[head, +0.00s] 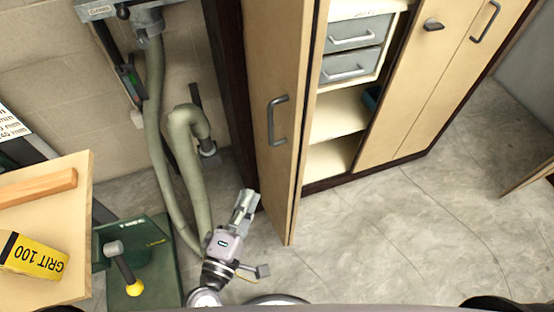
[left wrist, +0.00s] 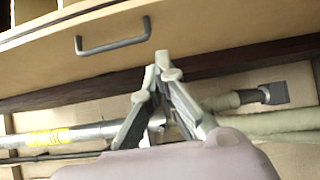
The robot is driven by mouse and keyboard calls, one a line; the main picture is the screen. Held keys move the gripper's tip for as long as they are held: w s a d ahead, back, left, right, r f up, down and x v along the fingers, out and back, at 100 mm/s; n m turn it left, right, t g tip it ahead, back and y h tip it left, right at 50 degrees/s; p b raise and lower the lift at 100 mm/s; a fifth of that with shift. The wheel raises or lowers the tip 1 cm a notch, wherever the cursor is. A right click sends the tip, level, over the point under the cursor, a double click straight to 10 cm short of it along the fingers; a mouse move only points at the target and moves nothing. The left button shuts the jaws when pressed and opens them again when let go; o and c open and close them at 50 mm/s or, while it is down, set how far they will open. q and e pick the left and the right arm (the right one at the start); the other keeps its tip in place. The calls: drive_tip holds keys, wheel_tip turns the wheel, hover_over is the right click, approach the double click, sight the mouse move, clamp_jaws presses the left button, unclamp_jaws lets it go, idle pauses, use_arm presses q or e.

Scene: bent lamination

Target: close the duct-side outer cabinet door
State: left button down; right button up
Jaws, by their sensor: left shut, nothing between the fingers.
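The duct-side outer cabinet door (head: 275,70) is a tall pale wood panel with a grey bar handle (head: 278,120). It stands swung open, out from the cabinet, and shelves and grey drawers show to its right. My left gripper (head: 247,200) is low, just left of the door's lower part, on the duct side. In the left wrist view its fingertips (left wrist: 160,62) meet, shut and empty. That view also shows a pale panel (left wrist: 200,30) with a bar handle (left wrist: 113,45) beyond the fingertips. I cannot tell whether the fingertips touch it. My right gripper is not in view.
Green-grey duct hoses (head: 180,150) hang beside my left arm. A green machine base (head: 160,270) and a wooden bench with a yellow GRIT 100 roll (head: 32,255) are at left. Other cabinet doors (head: 405,100) are shut at right.

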use_arm(q)
drive_tip(key=p, duration=0.3)
approach(284, 142)
drive_tip(key=w+a, duration=0.2)
drive_tip(key=w, duration=0.1)
drive_tip(key=d, duration=0.1)
drive_tip(key=w+d, duration=0.1)
drive_tip(key=d, duration=0.1)
drive_tip(key=shift+w+d, duration=0.2)
drive_tip(key=shift+w, duration=0.05)
